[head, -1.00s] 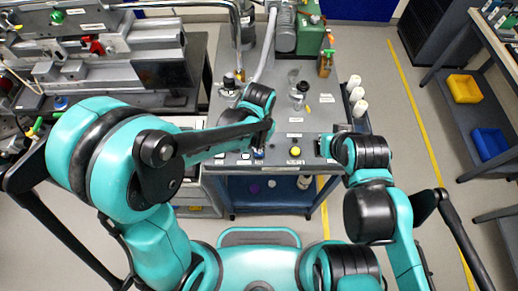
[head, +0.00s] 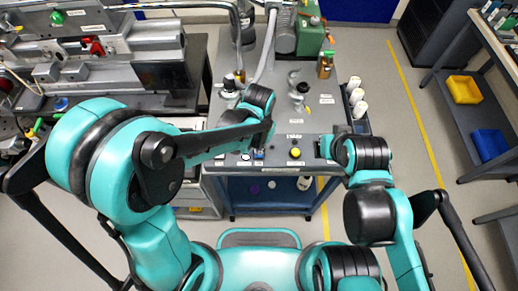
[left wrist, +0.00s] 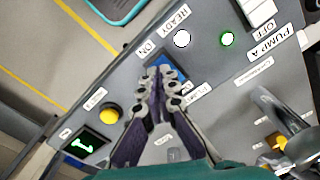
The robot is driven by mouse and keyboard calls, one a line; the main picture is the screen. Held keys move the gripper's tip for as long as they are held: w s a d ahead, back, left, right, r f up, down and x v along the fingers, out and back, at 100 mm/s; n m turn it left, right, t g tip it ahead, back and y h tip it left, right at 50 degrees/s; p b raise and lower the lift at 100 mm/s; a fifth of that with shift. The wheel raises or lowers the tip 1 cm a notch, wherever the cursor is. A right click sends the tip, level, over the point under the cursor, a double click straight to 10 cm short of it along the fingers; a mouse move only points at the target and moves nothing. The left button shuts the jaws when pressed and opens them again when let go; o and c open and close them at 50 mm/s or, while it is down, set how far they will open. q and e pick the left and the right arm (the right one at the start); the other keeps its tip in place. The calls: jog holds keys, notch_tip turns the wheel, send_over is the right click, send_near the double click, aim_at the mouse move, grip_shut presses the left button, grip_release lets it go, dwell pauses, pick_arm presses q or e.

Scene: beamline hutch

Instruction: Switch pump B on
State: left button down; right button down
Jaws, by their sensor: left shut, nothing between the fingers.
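My left gripper (head: 260,146) is over the front edge of the bench panel in the head view. In the left wrist view the same gripper (left wrist: 165,72) is shut and empty, its fingertips over a blue switch (left wrist: 182,80) and partly covering it. I cannot tell whether they touch it. "ON" and "READY" labels lie near it. A white round light (left wrist: 181,38) and a lit green light (left wrist: 227,39) sit beside it. A "PUMP A" label (left wrist: 278,47) is near a white switch (left wrist: 262,10). No pump B label is readable. My right gripper (head: 325,147) is at the panel's right edge; its jaws are unclear.
A yellow button (left wrist: 110,113) and a green-lit display (left wrist: 86,143) are on the same panel. A metal valve or pipe (left wrist: 290,122) stands close at the right in the wrist view. White bottles (head: 358,100) line the bench's right side.

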pick_arm(q)
jog(key=shift+f+b, duration=1)
jog(key=shift+f, duration=0.1)
dwell(0.5)
jog(key=shift+r, duration=0.15)
jog(key=shift+r+p, duration=2.75)
jog(key=shift+r, duration=0.7)
jog(key=shift+a, duration=0.15)
jog(key=s+a+r+n+t+b, duration=0.1)
jog(key=s+a+n+t+b, duration=0.1)
jog(key=a+b, duration=0.3)
jog(key=s+a+r+n+t+b, duration=0.2)
jog(key=s+a+n+t+b, duration=0.1)
jog(key=a, duration=0.9)
jog(key=shift+a+n+t+b, duration=0.25)
jog(key=shift+n+t+b, duration=0.25)
jog(key=shift+t+b, duration=0.5)
